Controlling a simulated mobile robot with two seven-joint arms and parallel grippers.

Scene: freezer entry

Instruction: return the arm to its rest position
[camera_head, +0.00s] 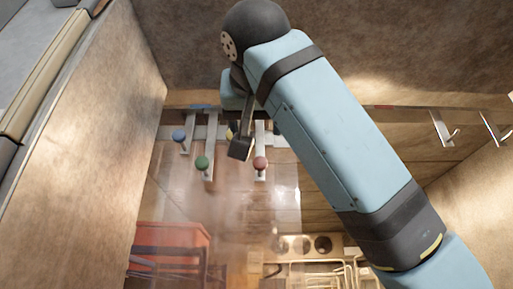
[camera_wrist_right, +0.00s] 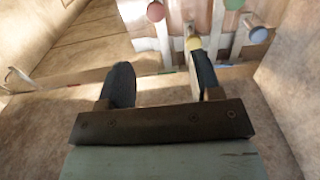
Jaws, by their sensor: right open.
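My right arm (camera_head: 330,130) comes in from the lower right and bends at a dark joint near the top of the head view. My right gripper (camera_head: 240,142) hangs below it, partly hidden by the arm, beside the levers. In the right wrist view its fingers (camera_wrist_right: 162,75) are spread, with no object held between them. A lever with a yellow knob (camera_wrist_right: 193,43) shows close to the right-hand finger; I cannot tell if they touch. My left gripper is in neither view.
Levers carry a blue knob (camera_head: 179,136), a green knob (camera_head: 202,162) and a red knob (camera_head: 260,163). Metal hooks (camera_head: 443,129) stick out at the right. A tan wall (camera_head: 85,130) stands at the left. An orange crate (camera_head: 170,240) and wire racks (camera_head: 320,272) lie below.

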